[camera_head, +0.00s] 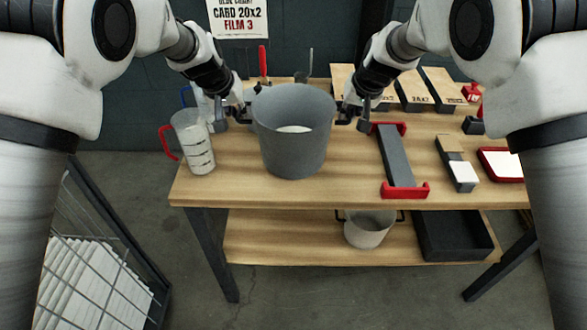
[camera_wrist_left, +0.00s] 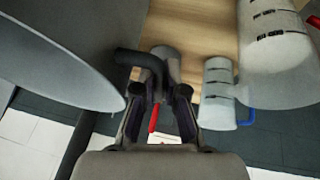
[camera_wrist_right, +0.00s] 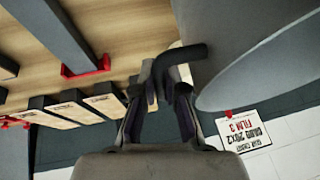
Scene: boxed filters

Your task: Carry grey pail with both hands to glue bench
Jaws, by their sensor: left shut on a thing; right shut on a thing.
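The grey pail (camera_head: 290,150) is upright at the wooden bench (camera_head: 350,190), between my two grippers, with something pale inside at its bottom. I cannot tell whether its base touches the bench top. My left gripper (camera_head: 238,112) is shut on the pail's left handle; the dark handle (camera_wrist_left: 140,65) shows between the fingers in the left wrist view. My right gripper (camera_head: 350,110) is shut on the right handle, and that handle (camera_wrist_right: 178,62) shows between the fingers in the right wrist view.
A clear measuring jug (camera_head: 195,145) with a red handle stands close left of the pail. A grey bar with red ends (camera_head: 395,158) lies to the right. Flat boxes (camera_head: 440,85) are at the back right. A paler pail (camera_head: 368,230) and a black tray (camera_head: 453,238) sit on the lower shelf.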

